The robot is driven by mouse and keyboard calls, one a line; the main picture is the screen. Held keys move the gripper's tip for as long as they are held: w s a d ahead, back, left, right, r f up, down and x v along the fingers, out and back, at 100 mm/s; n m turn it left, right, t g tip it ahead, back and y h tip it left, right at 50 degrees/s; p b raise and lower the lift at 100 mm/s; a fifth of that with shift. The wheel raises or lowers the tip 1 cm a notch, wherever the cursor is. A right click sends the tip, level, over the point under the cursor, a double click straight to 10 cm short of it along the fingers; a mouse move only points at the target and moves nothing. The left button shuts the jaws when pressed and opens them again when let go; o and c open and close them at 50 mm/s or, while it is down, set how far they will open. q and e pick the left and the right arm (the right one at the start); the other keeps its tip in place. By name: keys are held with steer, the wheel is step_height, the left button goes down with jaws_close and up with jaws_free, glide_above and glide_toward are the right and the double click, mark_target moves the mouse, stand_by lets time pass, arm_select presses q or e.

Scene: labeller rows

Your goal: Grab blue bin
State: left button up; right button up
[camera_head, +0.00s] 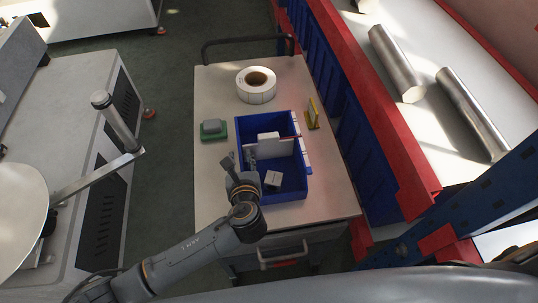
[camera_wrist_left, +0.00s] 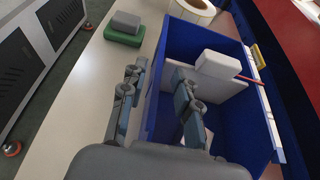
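The blue bin (camera_head: 291,194) stands on the cart top, in the middle of the head view. It has white label strips on its right side, a white divider across it, a white box (camera_head: 268,138) at the divider and a small white box (camera_head: 273,179) in its near part. My left gripper (camera_head: 240,164) is at the bin's left wall. In the left wrist view its fingers (camera_wrist_left: 157,85) are apart, one outside and one inside the wall of the bin (camera_wrist_left: 238,125). I see no grip on the wall. My right gripper is not in view.
The cart top (camera_head: 215,80) also carries a label roll (camera_head: 256,88) at the back, a green and grey item (camera_head: 213,129) left of the bin and a yellow piece (camera_head: 313,113) at right. A red-edged rack with blue bins borders the cart at right.

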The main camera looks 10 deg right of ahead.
arm_select(q)
steer(key=x, duration=0.3)
steer(key=shift+w+d+f, duration=0.1)
steer(key=shift+f, duration=0.1)
jaws_close()
steer(key=shift+r, duration=0.15)
